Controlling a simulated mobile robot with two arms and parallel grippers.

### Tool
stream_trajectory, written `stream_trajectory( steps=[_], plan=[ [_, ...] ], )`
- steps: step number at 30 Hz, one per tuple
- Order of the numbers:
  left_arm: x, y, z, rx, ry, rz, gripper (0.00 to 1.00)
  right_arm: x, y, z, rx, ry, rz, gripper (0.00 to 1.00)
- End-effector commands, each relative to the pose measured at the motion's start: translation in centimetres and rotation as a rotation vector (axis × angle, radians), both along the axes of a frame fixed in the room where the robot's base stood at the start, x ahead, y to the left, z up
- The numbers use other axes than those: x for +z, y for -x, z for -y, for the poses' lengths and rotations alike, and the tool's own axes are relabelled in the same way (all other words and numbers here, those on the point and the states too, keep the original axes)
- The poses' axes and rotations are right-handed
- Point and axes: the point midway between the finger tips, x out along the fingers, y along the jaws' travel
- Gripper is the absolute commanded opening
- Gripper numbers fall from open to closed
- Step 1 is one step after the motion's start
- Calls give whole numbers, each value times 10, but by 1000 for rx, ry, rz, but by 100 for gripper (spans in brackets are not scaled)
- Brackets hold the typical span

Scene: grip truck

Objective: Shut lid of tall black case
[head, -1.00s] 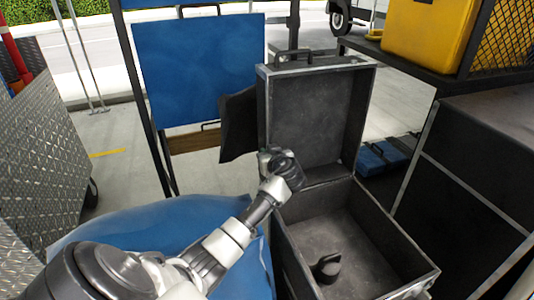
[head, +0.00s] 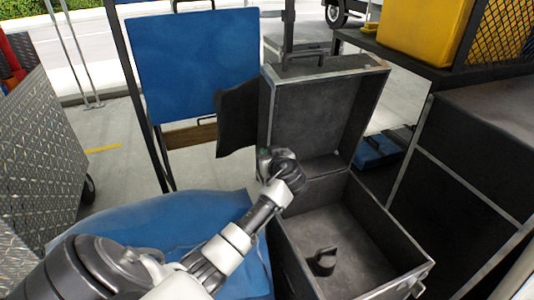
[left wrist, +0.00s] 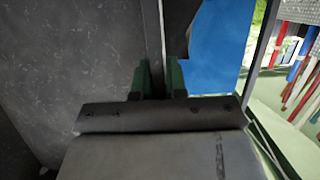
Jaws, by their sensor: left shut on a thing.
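The tall black case (head: 385,222) stands open at the centre right, its box facing up. Its lid (head: 318,115) stands raised at the back, tilted slightly forward, with a handle on its top edge. My left gripper (head: 266,158) is at the lid's lower left edge in the head view. In the left wrist view the green fingers (left wrist: 160,80) are shut on the lid's thin edge, with the lid's grey inner face (left wrist: 75,60) to the left. My right gripper is not in view.
A small black object (head: 322,262) lies in the case. A blue covered surface (head: 165,225) is below my left arm. A dark cart (head: 470,160) with a yellow bin (head: 420,30) stands right. A blue panel (head: 195,65) stands behind left, and a diamond-plate box (head: 60,160) at far left.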

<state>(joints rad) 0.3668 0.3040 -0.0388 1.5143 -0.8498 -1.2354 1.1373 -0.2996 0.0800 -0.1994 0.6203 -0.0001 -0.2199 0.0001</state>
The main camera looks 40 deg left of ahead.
Motion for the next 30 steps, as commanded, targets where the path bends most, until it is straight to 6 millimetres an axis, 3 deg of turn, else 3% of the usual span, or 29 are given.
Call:
stream_trajectory(
  steps=[11, 30],
  plan=[
    [2, 1, 4, -2, -2, 2, 0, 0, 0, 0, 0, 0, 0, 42],
    [-3, 13, 27, -2, -1, 1, 0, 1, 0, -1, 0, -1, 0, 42]
  ],
)
